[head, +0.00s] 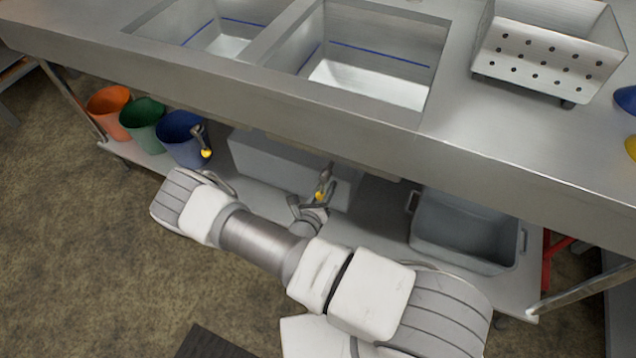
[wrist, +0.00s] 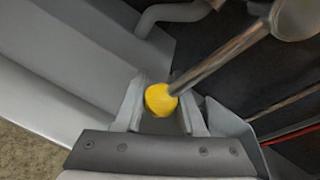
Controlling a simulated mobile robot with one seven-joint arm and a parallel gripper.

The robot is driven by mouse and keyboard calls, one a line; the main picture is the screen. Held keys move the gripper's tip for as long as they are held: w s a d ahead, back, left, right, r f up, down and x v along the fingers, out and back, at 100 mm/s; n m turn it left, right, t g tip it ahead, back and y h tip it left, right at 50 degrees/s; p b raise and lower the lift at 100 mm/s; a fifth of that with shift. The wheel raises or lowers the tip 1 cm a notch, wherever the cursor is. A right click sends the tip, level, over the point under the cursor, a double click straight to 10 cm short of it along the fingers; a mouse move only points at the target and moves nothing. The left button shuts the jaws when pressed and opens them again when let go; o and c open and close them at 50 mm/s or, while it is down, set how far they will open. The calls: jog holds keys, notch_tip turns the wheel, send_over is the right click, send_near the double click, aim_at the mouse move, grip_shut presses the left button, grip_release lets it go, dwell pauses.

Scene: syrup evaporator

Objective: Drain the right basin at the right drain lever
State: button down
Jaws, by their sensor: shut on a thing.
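The right basin (head: 366,84) is a steel well in the counter with a blue line on its walls and a pale bottom. I cannot tell how much liquid is in it. The right drain lever (head: 325,180) hangs below the counter. It is a metal rod with a yellow knob, and the knob (wrist: 160,99) shows clearly in the wrist view. My gripper (head: 312,207) is shut on this knob, with one finger on each side in the wrist view (wrist: 160,112). The rod runs up and right from the knob there.
The left basin (head: 216,42) has its own yellow-knobbed lever (head: 204,143) below. Orange (head: 108,107), green (head: 143,121) and blue (head: 183,137) buckets stand on the lower shelf. A grey tub (head: 466,232) stands at its right. A perforated box (head: 545,55) sits on the counter. The counter edge overhangs my gripper.

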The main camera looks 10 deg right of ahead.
jog(key=shift+s+d+n+g, duration=0.35)
jog(key=shift+d+n, duration=0.15)
jog(key=shift+n, duration=0.1)
jog(key=c, duration=0.5)
grip_release()
